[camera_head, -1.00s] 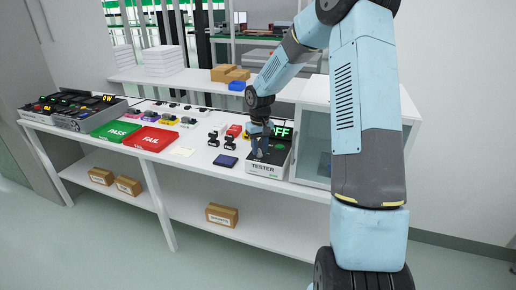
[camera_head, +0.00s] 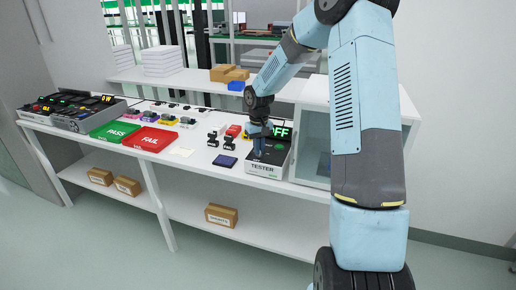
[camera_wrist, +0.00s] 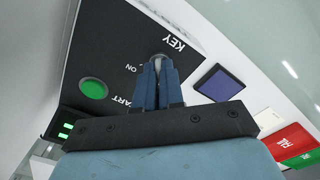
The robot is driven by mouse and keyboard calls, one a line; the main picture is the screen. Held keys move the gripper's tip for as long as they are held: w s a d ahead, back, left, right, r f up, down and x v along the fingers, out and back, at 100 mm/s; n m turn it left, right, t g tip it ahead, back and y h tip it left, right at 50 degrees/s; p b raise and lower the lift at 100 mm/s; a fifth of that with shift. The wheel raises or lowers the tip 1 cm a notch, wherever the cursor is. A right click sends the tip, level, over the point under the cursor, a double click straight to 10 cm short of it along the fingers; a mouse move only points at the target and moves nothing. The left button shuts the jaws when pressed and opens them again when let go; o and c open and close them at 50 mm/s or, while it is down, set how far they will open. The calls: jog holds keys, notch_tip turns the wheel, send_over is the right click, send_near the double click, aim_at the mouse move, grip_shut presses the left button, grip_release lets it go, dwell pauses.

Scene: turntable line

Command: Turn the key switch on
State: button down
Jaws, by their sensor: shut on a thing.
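The tester (camera_head: 266,168) is a box with a dark top and a white front, at the right part of the bench. Its display (camera_head: 280,132) reads OFF in green. In the wrist view its dark panel (camera_wrist: 105,50) carries the words KEY, ON and a partly hidden word ending in ART, with a round green button (camera_wrist: 93,89). My gripper (camera_wrist: 160,62) points down at the panel, its blue fingers closed together at the key switch (camera_wrist: 159,57) beside the word KEY. The fingers hide most of the switch, so its angle cannot be seen. In the head view my gripper (camera_head: 259,152) is over the tester.
A dark blue pad (camera_head: 225,161) lies left of the tester. Black devices (camera_head: 229,142) stand behind it. Green PASS (camera_head: 116,131) and red FAIL (camera_head: 149,139) mats lie farther left. A glass-fronted cabinet (camera_head: 312,150) stands close on the right.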

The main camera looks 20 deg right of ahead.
jog(key=shift+m, duration=0.3)
jog(key=m, duration=0.3)
jog(key=shift+a+m, duration=0.1)
jog(key=shift+m, duration=0.3)
jog(key=m, duration=0.4)
jog(key=shift+m, duration=0.3)
jog(key=m, duration=0.4)
jog(key=shift+a+m, duration=0.1)
jog(key=shift+m, duration=1.6)
jog(key=c, duration=1.5)
grip_release()
jog(key=shift+w, duration=0.1)
jog(key=shift+o, duration=1.2)
jog(key=shift+r, duration=0.1)
